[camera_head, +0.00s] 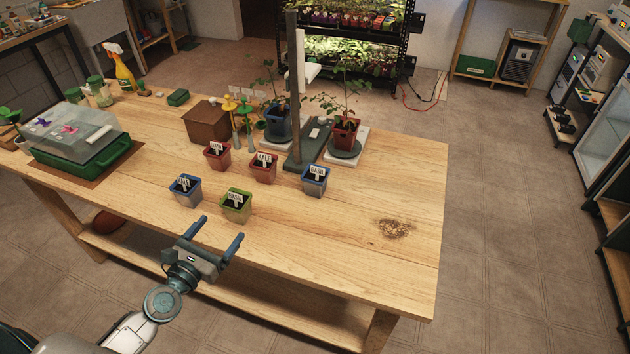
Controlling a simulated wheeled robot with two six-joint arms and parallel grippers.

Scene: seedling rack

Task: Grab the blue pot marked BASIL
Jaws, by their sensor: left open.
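Two blue pots with white tags stand upright on the wooden table. The right blue pot (315,183) has a tag that seems to read BASIL, though the print is tiny. The left blue pot (187,194) has a tag that looks like KALE. My left gripper (222,229) is open and empty at the table's front edge, just in front of a green pot (236,210). It is apart from both blue pots, with the right one farther off to its upper right. My right gripper is not in view.
Two reddish pots (263,174) (217,160) stand behind the green one. Behind the right blue pot is a dark stand (293,100) with potted plants beside it. A green tray with a clear lid (80,135) is at left. The table's right part is clear except for spilled soil (395,229).

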